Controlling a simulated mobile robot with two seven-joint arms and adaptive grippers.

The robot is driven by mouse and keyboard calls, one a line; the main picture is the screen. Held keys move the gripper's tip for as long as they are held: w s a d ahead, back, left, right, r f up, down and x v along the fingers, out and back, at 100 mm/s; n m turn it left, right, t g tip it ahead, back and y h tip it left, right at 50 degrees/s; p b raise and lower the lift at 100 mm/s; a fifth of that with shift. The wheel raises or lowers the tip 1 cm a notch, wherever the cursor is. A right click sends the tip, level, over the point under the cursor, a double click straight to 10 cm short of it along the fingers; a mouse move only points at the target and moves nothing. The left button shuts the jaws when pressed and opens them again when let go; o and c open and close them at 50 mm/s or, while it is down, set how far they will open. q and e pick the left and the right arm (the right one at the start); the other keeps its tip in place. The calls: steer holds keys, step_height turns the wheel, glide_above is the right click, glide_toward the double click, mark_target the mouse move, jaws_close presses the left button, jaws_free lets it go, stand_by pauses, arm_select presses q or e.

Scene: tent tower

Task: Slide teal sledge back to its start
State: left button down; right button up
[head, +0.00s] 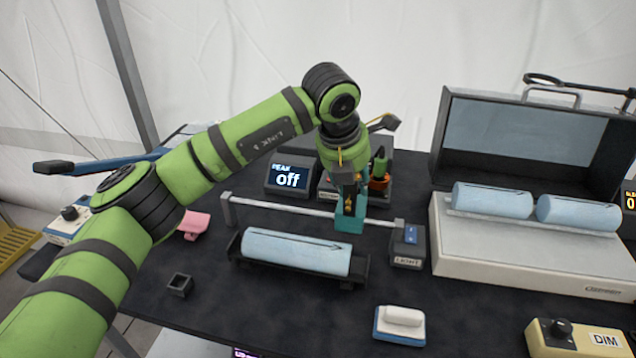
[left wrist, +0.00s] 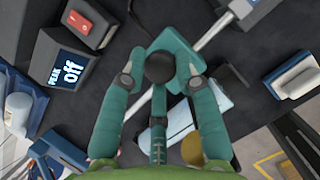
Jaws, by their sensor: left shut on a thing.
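The teal sledge (head: 350,223) sits on a pale horizontal rail (head: 285,208), near the rail's right end by the LIGHT box (head: 407,246). My left gripper (head: 351,200) reaches down onto it from above. In the left wrist view, the sledge (left wrist: 176,40) lies just past the fingertips, with a round black knob (left wrist: 159,67) between the fingers. My left gripper (left wrist: 160,80) is shut on the sledge; the exact contact is partly hidden. My right gripper is in neither view.
A light blue roll (head: 297,252) lies in a black cradle in front of the rail. A PEAK display (head: 290,178) reading "off" stands behind. An open case (head: 530,240) with two blue rolls is at right. A white-and-blue block (head: 400,322) lies at front.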

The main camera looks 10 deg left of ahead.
arm_select(q)
steer(key=d, duration=0.5)
steer(key=shift+d+r, duration=0.15)
steer(key=shift+r, duration=0.25)
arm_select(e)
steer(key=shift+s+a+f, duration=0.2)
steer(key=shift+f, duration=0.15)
arm_select(q)
steer(key=c, duration=1)
jaws_free()
steer(key=shift+o, duration=0.3)
steer(key=shift+w+d+f, duration=0.1)
steer(key=shift+d+f, duration=0.1)
steer(key=shift+d, duration=0.05)
steer(key=v, duration=1.2)
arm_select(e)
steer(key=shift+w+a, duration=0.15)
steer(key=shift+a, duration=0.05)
